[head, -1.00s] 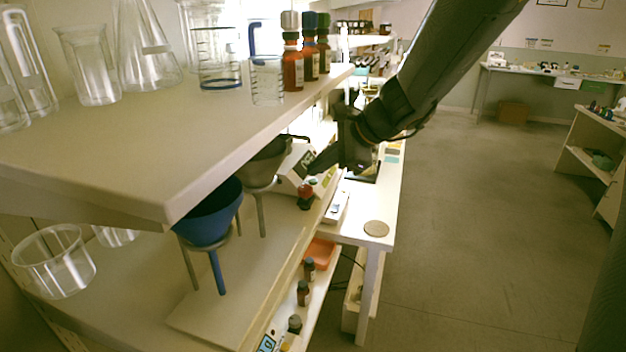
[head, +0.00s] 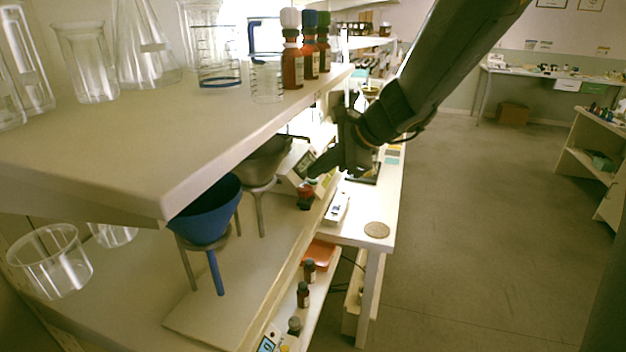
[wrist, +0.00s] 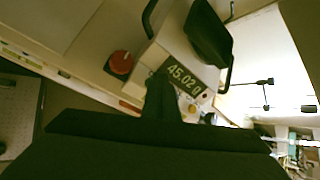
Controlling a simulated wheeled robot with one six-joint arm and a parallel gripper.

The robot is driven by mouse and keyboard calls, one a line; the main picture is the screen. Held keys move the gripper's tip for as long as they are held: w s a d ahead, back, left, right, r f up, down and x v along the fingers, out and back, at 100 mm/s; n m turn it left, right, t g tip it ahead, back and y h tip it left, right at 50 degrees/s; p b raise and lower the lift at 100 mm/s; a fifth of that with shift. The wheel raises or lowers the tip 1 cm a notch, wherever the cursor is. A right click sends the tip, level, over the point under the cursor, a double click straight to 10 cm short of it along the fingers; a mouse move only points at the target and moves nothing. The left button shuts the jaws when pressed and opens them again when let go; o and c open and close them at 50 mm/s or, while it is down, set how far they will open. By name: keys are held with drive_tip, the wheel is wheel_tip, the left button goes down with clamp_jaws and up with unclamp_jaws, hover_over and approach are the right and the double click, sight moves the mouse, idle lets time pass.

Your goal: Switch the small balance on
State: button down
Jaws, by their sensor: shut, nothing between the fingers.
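A white device with a sloped front, which looks like the balance (head: 296,160), stands on the shelf beyond the funnels. In the wrist view the balance (wrist: 190,62) has a lit dark display (wrist: 184,78) reading about 45.02 g. Small round buttons sit beside the display, partly hidden. My gripper (head: 318,169) is shut and empty, its tips close in front of the device's face. In the wrist view my gripper (wrist: 162,92) covers the area below the display's left end; I cannot tell whether it touches.
A red knob on a dark block (head: 306,196) stands close by; it also shows in the wrist view (wrist: 121,63). Floor to the right is free.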

sight(318, 185)
drive_tip(key=shift+r, duration=0.35)
drive_tip(key=shift+p, duration=0.3)
wheel_tip(318, 185, up, 6)
drive_tip(key=p, duration=0.4)
drive_tip(key=shift+p, duration=0.4)
drive_tip(key=s+d+f+n+g+h+b, duration=0.1)
drive_tip(key=s+d+f+n+g+h, duration=0.1)
drive_tip(key=s+d+f+n, duration=0.6)
drive_tip(key=s+d+f+n+g+h+b, duration=0.1)
drive_tip(key=s+d+f+n+h, duration=0.4)
drive_tip(key=s, duration=0.9)
drive_tip(key=d+f+n+g, duration=0.1)
drive_tip(key=d+f+n, duration=0.2)
drive_tip(key=shift+f+n+b, duration=0.3)
drive_tip(key=shift+f+b, duration=0.1)
